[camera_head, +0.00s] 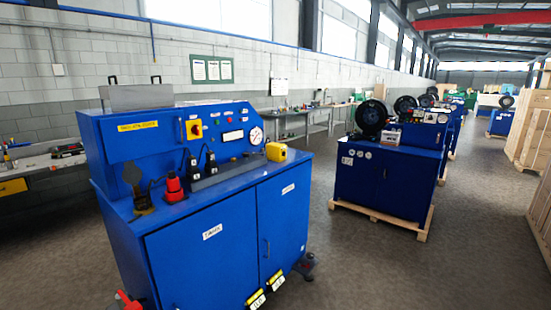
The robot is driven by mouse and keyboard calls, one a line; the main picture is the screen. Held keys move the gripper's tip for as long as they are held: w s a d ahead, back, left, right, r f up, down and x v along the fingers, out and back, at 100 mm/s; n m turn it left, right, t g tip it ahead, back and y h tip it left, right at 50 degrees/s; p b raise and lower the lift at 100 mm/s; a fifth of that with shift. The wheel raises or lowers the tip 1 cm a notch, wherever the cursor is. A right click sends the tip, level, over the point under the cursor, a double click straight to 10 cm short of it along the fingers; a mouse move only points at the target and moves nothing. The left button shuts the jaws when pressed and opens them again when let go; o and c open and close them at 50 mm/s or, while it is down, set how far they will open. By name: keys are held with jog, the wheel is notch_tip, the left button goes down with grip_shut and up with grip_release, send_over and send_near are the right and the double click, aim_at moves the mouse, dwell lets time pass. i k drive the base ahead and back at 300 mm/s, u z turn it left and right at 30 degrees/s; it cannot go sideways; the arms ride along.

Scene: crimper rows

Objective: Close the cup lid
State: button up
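A small dark cup with a brass-coloured rim (143,207) sits on the front left of the blue machine's top ledge. A dark, rounded lid (132,173) stands up at its back edge, raised off the mouth, so the cup looks open. The inside of the cup is too small to make out. My gripper is not in view, and nothing touches the lid.
The blue machine (215,240) fills the left foreground. A red fitting (173,188), black plugs (190,168) and a yellow box (276,152) share its ledge. Yellow-and-black pedals (257,299) sit low in front. Open floor (400,275) lies to the right.

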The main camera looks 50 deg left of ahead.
aim_at(132, 174)
jog(key=u, duration=3.45)
jog(key=i, duration=1.1)
jog(key=u, duration=0.35)
jog(key=i, duration=1.2)
jog(key=z, duration=0.2)
